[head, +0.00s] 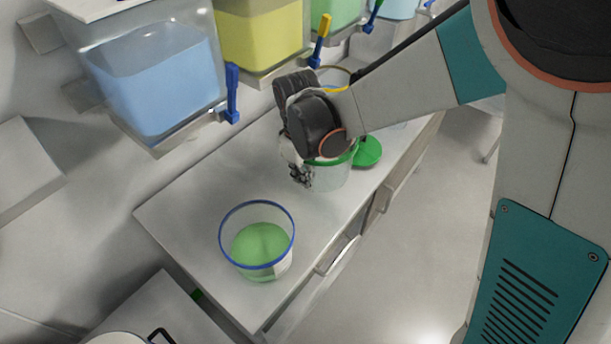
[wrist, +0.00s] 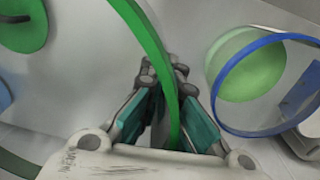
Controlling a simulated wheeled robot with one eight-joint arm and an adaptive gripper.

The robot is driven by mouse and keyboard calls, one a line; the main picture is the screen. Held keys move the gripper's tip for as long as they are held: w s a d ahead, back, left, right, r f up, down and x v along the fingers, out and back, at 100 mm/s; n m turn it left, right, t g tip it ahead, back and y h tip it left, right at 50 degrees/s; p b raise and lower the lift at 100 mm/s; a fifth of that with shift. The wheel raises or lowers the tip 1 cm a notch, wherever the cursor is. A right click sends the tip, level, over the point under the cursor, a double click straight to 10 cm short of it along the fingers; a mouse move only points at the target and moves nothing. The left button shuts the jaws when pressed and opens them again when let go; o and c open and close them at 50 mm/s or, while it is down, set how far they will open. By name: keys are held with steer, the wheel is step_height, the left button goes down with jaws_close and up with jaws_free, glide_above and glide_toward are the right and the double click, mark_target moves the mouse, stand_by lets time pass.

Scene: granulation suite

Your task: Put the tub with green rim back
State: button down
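The clear tub with green rim (head: 334,178) is at the middle of the white counter in the head view, partly hidden by my gripper. Its green rim (wrist: 150,38) crosses the wrist view and runs down between my fingers. My gripper (wrist: 165,76) is shut on this rim, one finger on each side of the wall. In the head view my gripper (head: 300,174) is at the tub's left side. The tub looks upright. I cannot tell whether its base touches the counter.
A blue-rimmed tub (head: 257,207) with green contents stands nearer on the counter (head: 185,205). A green disc (head: 367,152) lies behind the held tub. Wall bins with blue (head: 150,80) and yellow (head: 260,35) contents overhang the counter's back. A partly open drawer (head: 338,256) is at its front.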

step_height(320, 180, down, 12)
steer(key=b, duration=0.3)
steer(key=shift+b, duration=0.4)
steer(key=c, duration=1.8)
jaws_free()
step_height(320, 180, up, 12)
steer(key=p, duration=0.4)
steer(key=shift+s+a, duration=0.2)
steer(key=shift+s, duration=0.1)
